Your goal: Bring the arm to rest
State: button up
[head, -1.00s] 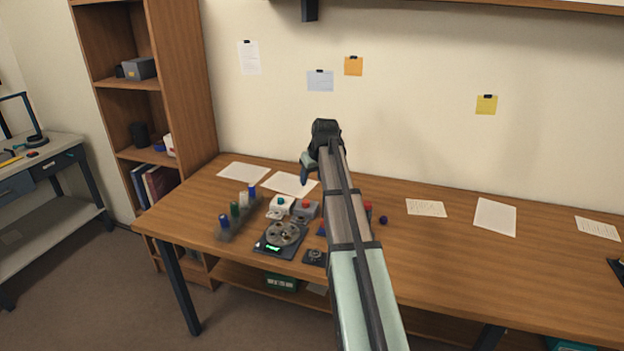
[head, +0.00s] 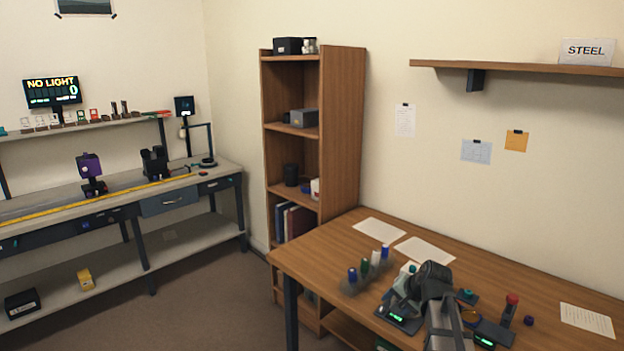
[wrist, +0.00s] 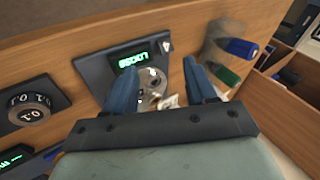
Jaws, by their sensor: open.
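My gripper is open, and in the wrist view its two blue fingers stand apart with nothing held between them (wrist: 160,68). In the head view my arm comes in from the bottom edge, and the dark wrist is over the left part of the wooden table (head: 565,262). The gripper's fingers are hard to make out there. Beyond the fingers in the wrist view is a dark device (wrist: 95,68) with a green lit display and a round metal piece. In the head view my arm partly covers this device (head: 398,321).
A rack with blue and green capped items (head: 365,272) stands left of my wrist. A dark dial (wrist: 32,107) shows in the wrist view. Red and purple small parts lie to the right. A bookshelf (head: 343,135) and grey bench (head: 222,173) stand further left.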

jog(key=s+a+f+m+y, duration=0.1)
jog(key=s+a+f+m, duration=0.2)
jog(key=s+a+f, duration=0.15)
jog(key=s+a+f+n+g, duration=0.1)
jog(key=s+f+g, duration=0.1)
jog(key=s+f, duration=0.45)
jog(key=s+a+f+n+g+h, duration=0.1)
jog(key=s+f+n+g, duration=0.15)
jog(key=f, duration=0.65)
jog(key=s+a+f+n+g, duration=0.1)
jog(key=s+f, duration=0.5)
jog(key=f, duration=0.2)
jog(key=s+f+n+g+h, duration=0.1)
jog(key=s+f+n+g, duration=0.1)
jog(key=s+f, duration=0.3)
jog(key=s+f+n+g+h, duration=0.1)
jog(key=s+f, duration=0.5)
jog(key=s, duration=0.8)
jog(key=s+f+n+g+h, duration=0.1)
jog(key=s+f+n+g, duration=0.2)
jog(key=s+f, duration=0.3)
jog(key=s+g, duration=0.1)
jog(key=s, duration=0.2)
jog(key=shift+s, duration=0.2)
